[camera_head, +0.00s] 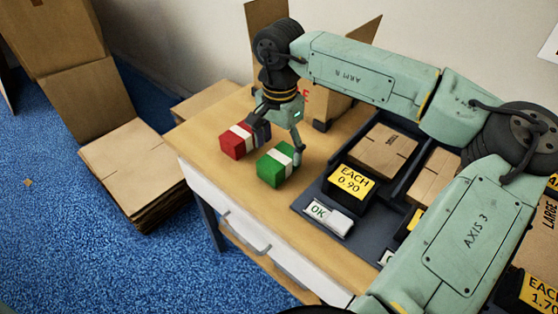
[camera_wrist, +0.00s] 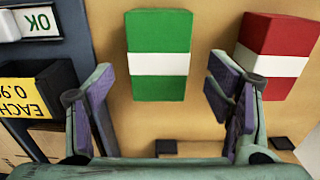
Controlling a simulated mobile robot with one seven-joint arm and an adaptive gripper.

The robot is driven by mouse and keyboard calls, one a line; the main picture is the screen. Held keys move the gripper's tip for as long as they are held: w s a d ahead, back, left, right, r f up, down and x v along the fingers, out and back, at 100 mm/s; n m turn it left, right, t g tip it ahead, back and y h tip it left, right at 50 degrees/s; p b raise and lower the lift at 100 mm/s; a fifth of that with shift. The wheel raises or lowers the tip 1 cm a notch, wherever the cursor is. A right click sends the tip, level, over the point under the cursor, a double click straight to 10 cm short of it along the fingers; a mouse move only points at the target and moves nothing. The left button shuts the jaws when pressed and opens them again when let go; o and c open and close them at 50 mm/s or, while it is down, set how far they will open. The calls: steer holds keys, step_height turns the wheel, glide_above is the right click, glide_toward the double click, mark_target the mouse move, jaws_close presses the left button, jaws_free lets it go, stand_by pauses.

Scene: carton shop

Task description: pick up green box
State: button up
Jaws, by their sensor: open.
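The green box (camera_head: 275,167) with a white band stands on the wooden table, just right of a red box (camera_head: 237,142) with a white band. In the wrist view the green box (camera_wrist: 159,52) lies ahead of my gripper (camera_wrist: 160,100), centred between the two finger lines and beyond the tips. My gripper (camera_head: 280,140) also shows in the head view, above and behind the boxes. It is open and nothing is between its purple pads. The red box (camera_wrist: 276,58) is just outside the right finger in the wrist view.
A dark tray (camera_head: 322,190) with flat cartons (camera_head: 382,150), a yellow price sign (camera_head: 349,181) and an OK tag (camera_head: 328,215) lies to the right. An open carton stands at the wall behind. The tabletop's near left part (camera_head: 230,190) is clear.

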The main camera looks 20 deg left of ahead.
mark_target(279, 156)
steer(key=shift+s+f+p, duration=0.2)
steer(key=shift+f+p, duration=0.15)
steer(key=shift+f, duration=1.5)
steer(key=shift+c, duration=0.5)
steer(key=c, duration=1.2)
steer(key=shift+r, duration=0.2)
